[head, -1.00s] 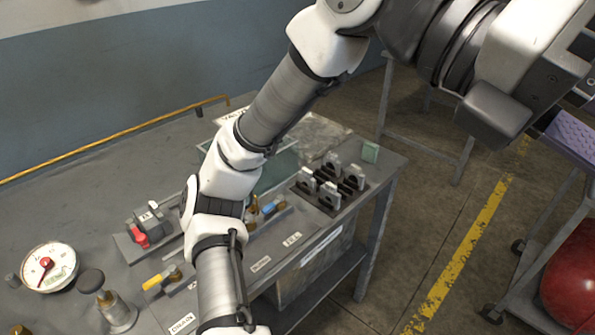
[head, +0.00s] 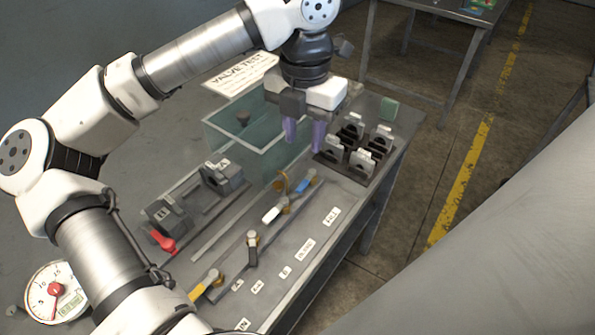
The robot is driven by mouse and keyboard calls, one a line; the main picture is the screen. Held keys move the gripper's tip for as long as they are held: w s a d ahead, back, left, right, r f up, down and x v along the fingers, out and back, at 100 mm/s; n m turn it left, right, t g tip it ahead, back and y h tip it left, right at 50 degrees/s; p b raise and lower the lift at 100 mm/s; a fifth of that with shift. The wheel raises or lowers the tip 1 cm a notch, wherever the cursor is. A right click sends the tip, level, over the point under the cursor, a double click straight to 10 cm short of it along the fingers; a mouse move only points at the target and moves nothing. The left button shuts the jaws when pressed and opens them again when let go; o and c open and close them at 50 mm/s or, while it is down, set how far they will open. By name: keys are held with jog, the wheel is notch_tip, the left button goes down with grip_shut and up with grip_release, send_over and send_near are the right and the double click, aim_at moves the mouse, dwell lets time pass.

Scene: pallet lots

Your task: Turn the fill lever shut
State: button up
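The "FILL" label (head: 331,216) lies on the bench front. The closest lever to it has a blue handle (head: 303,186) and a brass-coloured end, and it points along the bench's length. My gripper (head: 304,135) points down with its two purple fingers apart and nothing between them. In the picture it is above and behind the blue lever, between the glass tank and the black rack, not touching the lever.
A clear tank (head: 235,135) stands behind the levers, and a black rack (head: 350,155) with white-topped pieces is at right. Levers with white (head: 271,215), black (head: 252,257) and yellow (head: 198,292) handles line the front. A dial gauge (head: 57,290) is at lower left.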

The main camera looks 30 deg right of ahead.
aim_at(302, 184)
notch_tip(302, 184, down, 11)
jog(key=shift+f+p, duration=0.1)
jog(key=shift+p, duration=0.65)
grip_shut()
